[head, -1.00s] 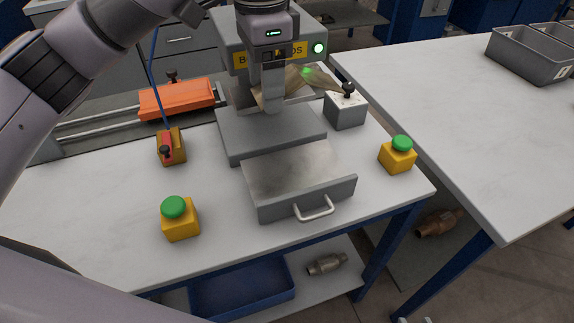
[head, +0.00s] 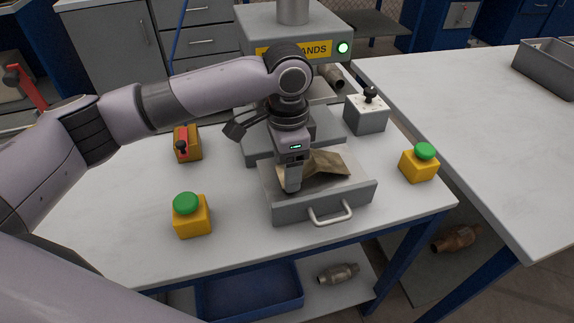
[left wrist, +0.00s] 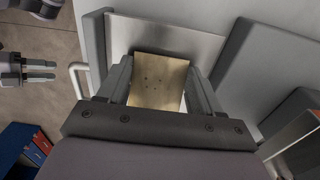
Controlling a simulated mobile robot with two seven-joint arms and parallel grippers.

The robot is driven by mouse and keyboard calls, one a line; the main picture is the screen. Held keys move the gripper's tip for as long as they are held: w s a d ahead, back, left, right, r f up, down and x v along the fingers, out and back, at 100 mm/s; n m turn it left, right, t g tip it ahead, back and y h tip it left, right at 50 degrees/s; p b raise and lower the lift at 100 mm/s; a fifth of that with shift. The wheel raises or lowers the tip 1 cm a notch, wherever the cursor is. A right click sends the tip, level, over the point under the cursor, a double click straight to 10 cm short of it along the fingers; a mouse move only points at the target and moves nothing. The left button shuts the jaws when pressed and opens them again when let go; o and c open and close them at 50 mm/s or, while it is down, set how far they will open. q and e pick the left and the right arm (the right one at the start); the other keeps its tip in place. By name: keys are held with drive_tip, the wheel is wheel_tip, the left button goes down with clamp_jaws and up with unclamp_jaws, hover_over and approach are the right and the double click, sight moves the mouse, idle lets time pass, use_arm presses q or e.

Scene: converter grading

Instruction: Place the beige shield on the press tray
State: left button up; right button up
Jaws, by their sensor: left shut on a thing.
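The beige shield (head: 326,168), a bent tan sheet, is at the press tray (head: 322,203), the grey drawer with a handle pulled out in front of the press. My left gripper (head: 292,188) is shut on the shield, pointing down over the tray's left part. In the left wrist view the shield (left wrist: 158,82) lies between the two fingers (left wrist: 160,92), with the tray (left wrist: 165,36) behind it. I cannot tell whether the shield touches the tray floor.
Yellow boxes with green buttons stand left (head: 191,215) and right (head: 419,162) of the tray. A grey box with a black knob (head: 367,112) and a red-levered box (head: 186,143) stand farther back. The press head (head: 262,28) rises behind.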

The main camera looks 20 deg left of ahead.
use_arm(q)
drive_tip(key=shift+f, duration=0.15)
drive_tip(key=o, duration=1.1)
drive_tip(key=shift+f, duration=0.1)
drive_tip(key=shift+c, duration=0.2)
wheel_tip(320, 180, up, 12)
drive_tip(key=p, duration=0.1)
drive_tip(key=shift+r, duration=0.2)
drive_tip(key=shift+s+f, duration=0.1)
